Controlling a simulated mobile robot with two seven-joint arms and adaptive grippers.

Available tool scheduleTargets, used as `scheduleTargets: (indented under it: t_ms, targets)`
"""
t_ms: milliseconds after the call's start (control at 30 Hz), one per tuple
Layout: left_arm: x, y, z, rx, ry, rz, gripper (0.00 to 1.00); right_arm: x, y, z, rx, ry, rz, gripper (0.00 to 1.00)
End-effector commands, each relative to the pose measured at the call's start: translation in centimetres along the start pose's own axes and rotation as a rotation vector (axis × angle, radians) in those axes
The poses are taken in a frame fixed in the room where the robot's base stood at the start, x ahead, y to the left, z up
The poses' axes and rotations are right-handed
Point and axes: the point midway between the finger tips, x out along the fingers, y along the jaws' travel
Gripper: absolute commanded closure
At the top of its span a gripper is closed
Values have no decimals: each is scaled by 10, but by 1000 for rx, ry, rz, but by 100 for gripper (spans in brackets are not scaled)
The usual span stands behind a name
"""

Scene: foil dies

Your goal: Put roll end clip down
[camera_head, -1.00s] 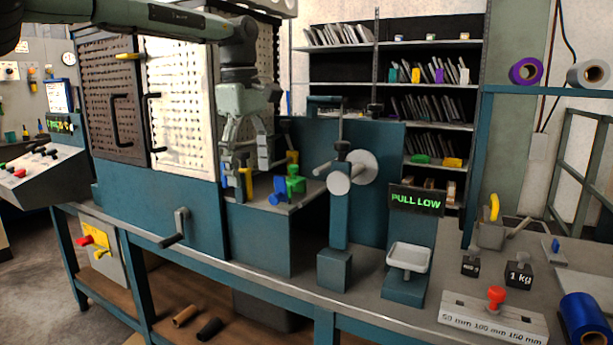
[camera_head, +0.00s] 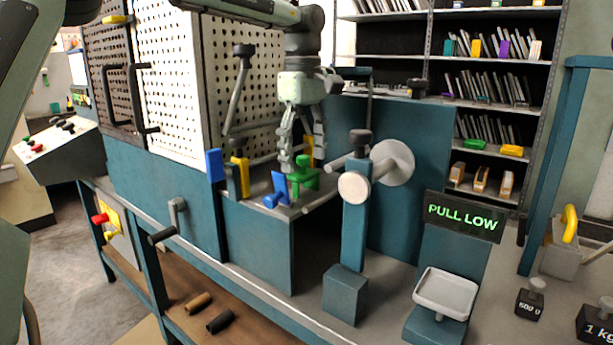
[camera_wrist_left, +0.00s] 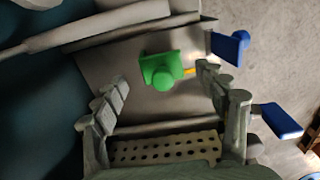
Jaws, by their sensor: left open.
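A green clip-like piece (camera_head: 305,178) stands on the grey top of the blue bench block (camera_head: 262,240), with a small blue piece (camera_head: 277,192) close to its left. I cannot tell for sure which piece is the roll end clip. My left gripper (camera_head: 303,158) is open and points down just above the green piece. In the left wrist view the green piece (camera_wrist_left: 160,70) shows between the spread fingers of the gripper (camera_wrist_left: 163,84), with no clear contact. A blue piece (camera_wrist_left: 230,47) is right of it. My right gripper is not in view.
A yellow-handled part (camera_head: 240,172) and a blue upright (camera_head: 215,165) stand left of the gripper. A post with a pale roller (camera_head: 355,187) stands close on the right. A perforated panel (camera_head: 240,75) rises behind. A white tray (camera_head: 445,292) sits below the PULL LOW display (camera_head: 463,217).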

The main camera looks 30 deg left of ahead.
Motion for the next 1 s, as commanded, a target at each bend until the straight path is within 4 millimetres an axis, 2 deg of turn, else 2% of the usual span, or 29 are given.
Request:
scheduleTargets:
  t_ms: [200, 300, 567, 1000]
  targets:
    - [33, -4, 0, -1, -1, -2, 28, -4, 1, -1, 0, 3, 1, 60]
    - [42, -4, 0, -1, -1, -2, 28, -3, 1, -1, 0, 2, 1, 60]
    - [45, -4, 0, -1, -1, 0, 28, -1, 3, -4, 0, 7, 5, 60]
    - [44, -4, 0, -1, 0, 1, 81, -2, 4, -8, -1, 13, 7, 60]
